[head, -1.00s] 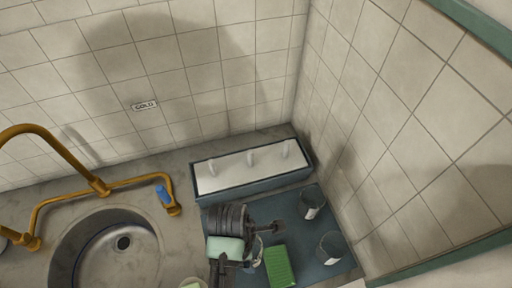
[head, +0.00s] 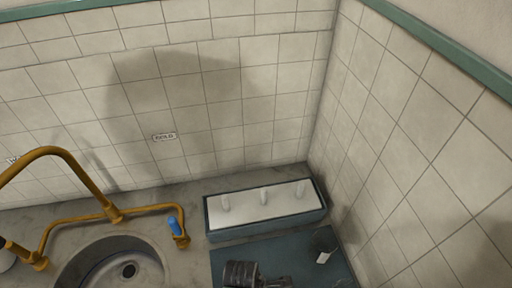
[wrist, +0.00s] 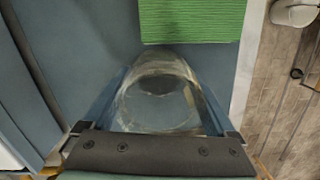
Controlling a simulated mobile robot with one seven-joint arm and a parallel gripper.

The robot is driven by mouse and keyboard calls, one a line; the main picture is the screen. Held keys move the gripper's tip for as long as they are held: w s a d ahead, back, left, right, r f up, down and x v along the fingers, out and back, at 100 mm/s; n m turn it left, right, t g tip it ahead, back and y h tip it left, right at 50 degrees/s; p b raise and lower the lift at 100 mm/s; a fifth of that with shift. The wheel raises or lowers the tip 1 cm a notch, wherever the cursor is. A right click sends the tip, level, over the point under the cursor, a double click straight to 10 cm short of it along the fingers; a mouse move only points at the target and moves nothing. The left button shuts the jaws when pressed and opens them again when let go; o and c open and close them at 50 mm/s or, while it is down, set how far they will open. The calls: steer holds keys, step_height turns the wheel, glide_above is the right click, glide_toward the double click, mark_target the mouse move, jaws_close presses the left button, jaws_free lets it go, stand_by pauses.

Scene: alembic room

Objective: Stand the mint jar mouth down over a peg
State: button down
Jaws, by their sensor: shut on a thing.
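My gripper (wrist: 158,100) is shut on a clear glass jar (wrist: 160,92) in the wrist view, with one finger at each side of it. I cannot tell from its colour that it is mint, nor which way its mouth faces. In the head view only dark parts of my arm show at the bottom edge, and the jar is out of frame. Three white pegs, left (head: 226,203), middle (head: 264,196) and right (head: 300,189), stand bare on a white-topped, blue-grey rack (head: 264,226) against the back wall.
A green ribbed pad (wrist: 190,22) lies near the jar in the wrist view. A labelled glass jar (head: 324,245) stands on the blue-grey mat (head: 290,250) by the right wall. A brass tap (head: 95,190) and sink (head: 105,268) are at left.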

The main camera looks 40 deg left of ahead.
jaws_free()
steer(key=shift+r, duration=0.15)
step_height(320, 180, up, 12)
steer(key=a, duration=0.1)
steer(key=shift+s, duration=0.4)
steer(key=shift+a, duration=0.1)
